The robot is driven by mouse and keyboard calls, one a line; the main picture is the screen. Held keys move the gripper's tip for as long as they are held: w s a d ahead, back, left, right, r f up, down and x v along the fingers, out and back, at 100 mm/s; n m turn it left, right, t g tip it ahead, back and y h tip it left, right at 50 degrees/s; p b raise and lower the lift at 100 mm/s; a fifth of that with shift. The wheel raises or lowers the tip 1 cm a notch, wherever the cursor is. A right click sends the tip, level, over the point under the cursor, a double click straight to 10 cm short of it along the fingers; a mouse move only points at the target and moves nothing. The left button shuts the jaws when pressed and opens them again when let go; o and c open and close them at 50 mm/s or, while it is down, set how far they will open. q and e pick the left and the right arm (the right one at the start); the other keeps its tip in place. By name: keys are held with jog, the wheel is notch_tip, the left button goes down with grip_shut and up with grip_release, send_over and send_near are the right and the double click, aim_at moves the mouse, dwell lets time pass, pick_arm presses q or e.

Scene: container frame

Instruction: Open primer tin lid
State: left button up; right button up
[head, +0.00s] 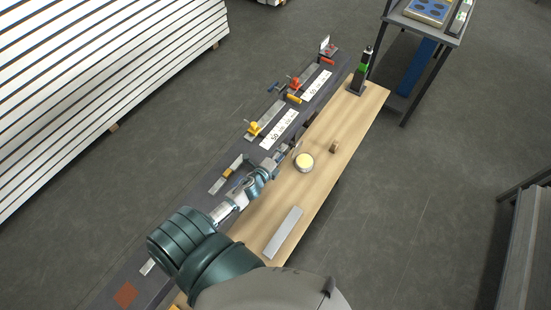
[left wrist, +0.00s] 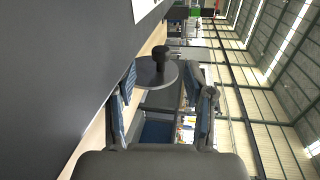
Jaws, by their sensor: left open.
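The primer tin (head: 305,162) is a small round tin on the wooden board, with a cream round face showing on top. My left gripper (head: 289,148) is at the tin's upper-left side, close to it. In the left wrist view a dark grey disc with a black knob (left wrist: 157,74) stands just past my left fingers (left wrist: 165,104). It looks like the tin's lid, raised and facing the gripper. The fingers are apart with nothing clearly held between them. Whether they touch the disc I cannot tell. My right gripper is not in view.
The wooden board (head: 336,180) also bears a small brown block (head: 334,147), a grey bar (head: 283,232) and a black stand with a green part (head: 361,75). A dark rail (head: 222,165) with yellow and red clamps runs along the left.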

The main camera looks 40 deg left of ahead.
pick_arm(q)
jog(key=v, duration=0.4)
jog(key=shift+s+r, duration=0.1)
jog(key=shift+s, duration=0.3)
